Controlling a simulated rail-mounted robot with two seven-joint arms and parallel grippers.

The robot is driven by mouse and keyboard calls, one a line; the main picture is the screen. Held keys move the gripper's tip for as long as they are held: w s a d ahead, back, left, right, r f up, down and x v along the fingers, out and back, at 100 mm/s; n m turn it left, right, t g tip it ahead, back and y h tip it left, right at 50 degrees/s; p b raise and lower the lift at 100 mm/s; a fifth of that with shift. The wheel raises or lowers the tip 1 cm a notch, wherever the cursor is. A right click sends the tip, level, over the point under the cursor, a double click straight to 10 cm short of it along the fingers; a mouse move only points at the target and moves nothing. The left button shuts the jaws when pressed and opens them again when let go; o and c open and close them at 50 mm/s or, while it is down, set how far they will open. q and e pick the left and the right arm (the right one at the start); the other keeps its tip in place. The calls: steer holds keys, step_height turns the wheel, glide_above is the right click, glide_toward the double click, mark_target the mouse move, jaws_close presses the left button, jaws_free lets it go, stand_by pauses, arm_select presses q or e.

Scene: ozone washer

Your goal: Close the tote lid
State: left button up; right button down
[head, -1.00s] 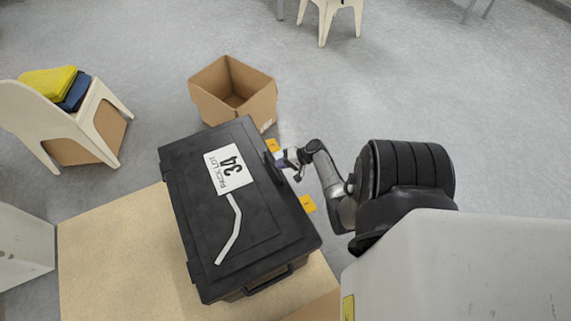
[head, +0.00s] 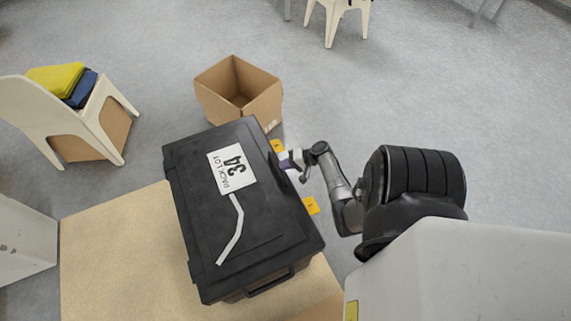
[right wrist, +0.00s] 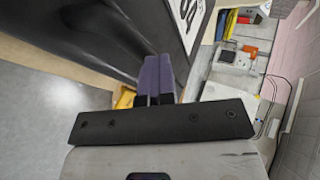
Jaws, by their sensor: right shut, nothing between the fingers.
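The black tote (head: 250,277) stands on a tan surface in the head view. Its lid (head: 250,215) lies down over the top and looks closed, with a white label reading 34 and a bent white strip on it. My right gripper (head: 283,160) is at the tote's right side, close to the lid's edge. In the right wrist view its purple fingers (right wrist: 158,75) are together with nothing between them, beside the dark tote lid (right wrist: 95,35). I cannot tell whether they touch it. My left gripper is not in view.
An open cardboard box (head: 238,90) stands on the floor behind the tote. A white chair (head: 65,120) with yellow and blue folded cloths is at left. The tan surface (head: 120,260) is bare left of the tote. Grey floor is open at the right.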

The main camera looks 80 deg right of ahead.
steer(key=p+v, duration=0.4)
steer(key=v, duration=0.8)
steer(key=shift+d+r, duration=0.3)
steer(key=shift+r, duration=0.15)
steer(key=shift+w, duration=0.15)
